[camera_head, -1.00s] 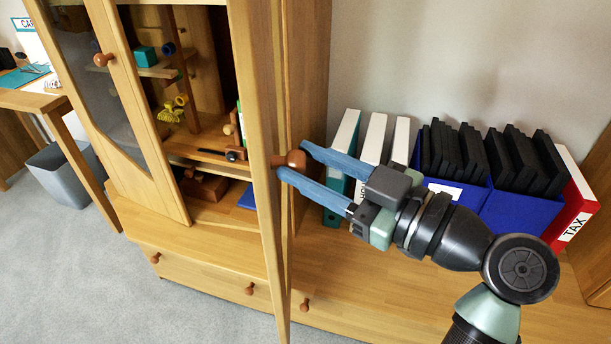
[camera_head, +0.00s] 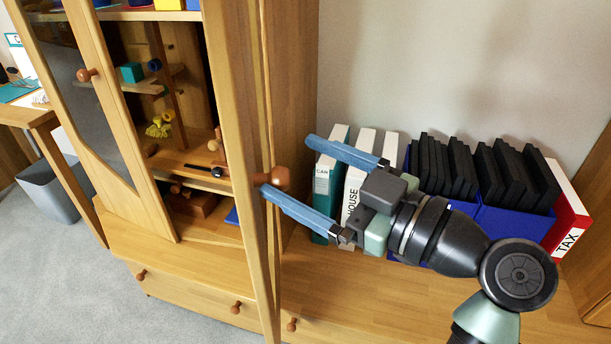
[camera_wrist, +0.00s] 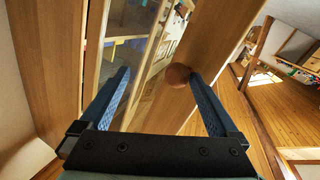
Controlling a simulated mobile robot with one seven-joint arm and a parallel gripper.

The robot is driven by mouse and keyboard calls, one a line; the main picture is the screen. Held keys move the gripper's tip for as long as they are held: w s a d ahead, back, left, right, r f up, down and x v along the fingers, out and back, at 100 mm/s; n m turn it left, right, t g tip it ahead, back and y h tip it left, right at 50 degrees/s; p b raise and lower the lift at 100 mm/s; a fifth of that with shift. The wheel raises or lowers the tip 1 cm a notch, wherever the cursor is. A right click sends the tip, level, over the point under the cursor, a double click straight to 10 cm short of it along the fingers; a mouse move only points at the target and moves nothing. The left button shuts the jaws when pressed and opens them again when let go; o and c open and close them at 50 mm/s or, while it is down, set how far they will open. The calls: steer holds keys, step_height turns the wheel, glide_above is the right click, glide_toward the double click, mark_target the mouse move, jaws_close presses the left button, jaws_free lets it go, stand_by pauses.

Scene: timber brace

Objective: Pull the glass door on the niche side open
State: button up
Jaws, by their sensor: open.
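The glass door on the niche side (camera_head: 238,150) stands swung out from the cabinet, seen nearly edge-on in the head view. Its round wooden knob (camera_head: 273,178) faces my gripper. My gripper (camera_head: 289,166) is open, its two blue fingers spread wide. One fingertip is close by the knob; the other is well apart from it. In the wrist view the knob (camera_wrist: 178,75) shows near the tip of the right finger of my gripper (camera_wrist: 160,74). I cannot tell whether that finger touches it.
The other glass door (camera_head: 120,130), with its own knob (camera_head: 87,75), is left of the opening. Shelves inside hold small items, including a yellow one (camera_head: 160,127). Binders (camera_head: 355,175) and blue boxes (camera_head: 515,222) stand in the niche. A grey bin (camera_head: 48,190) stands left.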

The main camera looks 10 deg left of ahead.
steer(key=shift+w+d+f, duration=0.2)
steer(key=shift+f, duration=0.05)
steer(key=p+v, duration=0.1)
steer(key=v, duration=1.2)
steer(key=shift+s, duration=0.2)
steer(key=shift+r, duration=0.15)
steer(key=w+a+r+m+t+h, duration=0.3)
steer(key=w+r+m+t+h, duration=0.6)
steer(key=w+r+m+t, duration=0.1)
steer(key=s+r+m+t+h, duration=0.35)
steer(key=s+r+t, duration=0.2)
steer(key=r, duration=0.35)
steer(key=s+r+m+t+h, duration=0.3)
steer(key=s+r+t+h, duration=0.1)
steer(key=s+r, duration=0.4)
step_height(320, 180, up, 29)
steer(key=p, duration=2.8)
steer(key=shift+w+a+r, duration=0.2)
steer(key=shift+w+a, duration=0.15)
steer(key=shift+w, duration=0.05)
